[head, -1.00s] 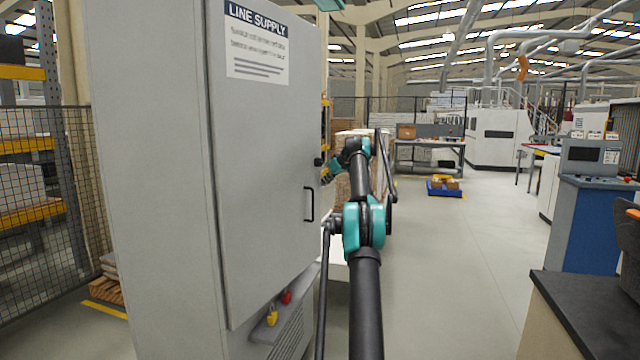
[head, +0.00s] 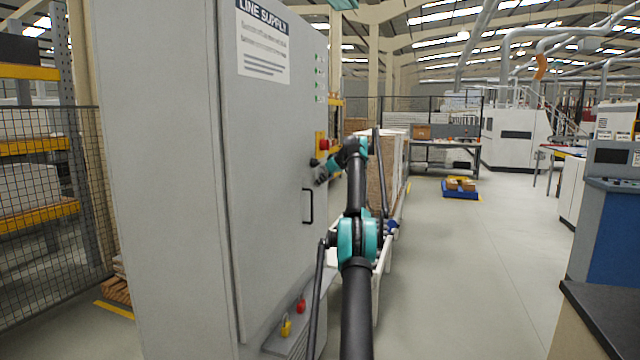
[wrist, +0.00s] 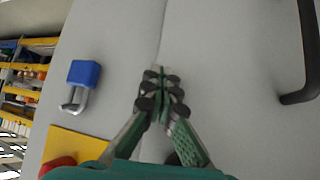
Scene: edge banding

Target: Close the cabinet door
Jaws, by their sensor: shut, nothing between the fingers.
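The grey cabinet door (head: 270,180) carries a "LINE SUPPLY" label and a black handle (head: 308,206). In the head view it stands at the left, about flush with the cabinet (head: 170,180); a slight remaining gap cannot be ruled out. In the wrist view a thin seam runs between the door (wrist: 235,70) on the right and the cabinet's fixed face (wrist: 120,45) on the left. My gripper (wrist: 161,72) is shut and empty, its fingertips at this seam, left of the handle (wrist: 306,55). Whether the tips touch the surface is unclear.
A red button on a yellow plate (head: 322,144) is beside the door edge. A blue padlock (wrist: 82,85) hangs near my fingers. Yellow (head: 286,328) and red (head: 301,305) padlocks sit on a low ledge. A white cart (head: 380,265) stands behind my arm. Open floor (head: 470,270) lies right.

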